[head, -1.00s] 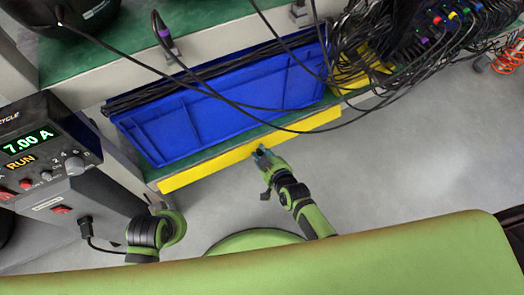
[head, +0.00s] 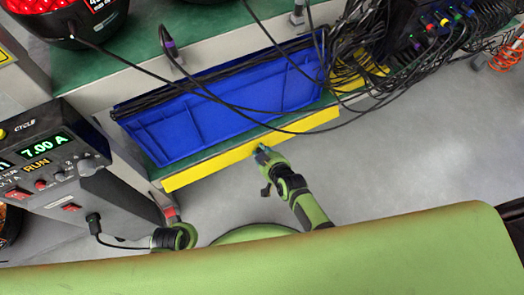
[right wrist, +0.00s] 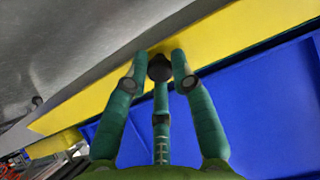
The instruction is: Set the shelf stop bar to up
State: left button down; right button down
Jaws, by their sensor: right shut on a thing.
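The shelf stop bar is a long yellow strip (head: 215,166) along the front edge of the lower green shelf, in front of the blue bin. My right gripper (head: 262,151) is at the middle of the bar. In the right wrist view the bar (right wrist: 235,30) crosses the top, and the gripper (right wrist: 160,66) has its fingers on either side of a dark round knob (right wrist: 159,68) on the bar, shut on it. My left arm shows at the lower left of the head view, but its fingertips cannot be made out.
A blue bin (head: 200,128) sits on the shelf behind the bar, with black cables hanging across it. A power unit (head: 60,165) reading 7.00 A stands at the left. Bundled cables (head: 360,60) hang at the right. The grey floor in front is clear.

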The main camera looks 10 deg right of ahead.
jog(key=shift+w+a+r, duration=0.2)
jog(key=shift+w+r, duration=0.15)
jog(key=shift+r, duration=0.1)
jog(key=c, duration=1.1)
grip_release()
jog(key=shift+o, duration=0.2)
jog(key=shift+s+f, duration=0.15)
jog(key=shift+f, duration=0.05)
jog(key=shift+s+d, duration=0.1)
jog(key=shift+d, duration=0.05)
jog(key=v, duration=1.2)
jog(key=shift+f, duration=0.1)
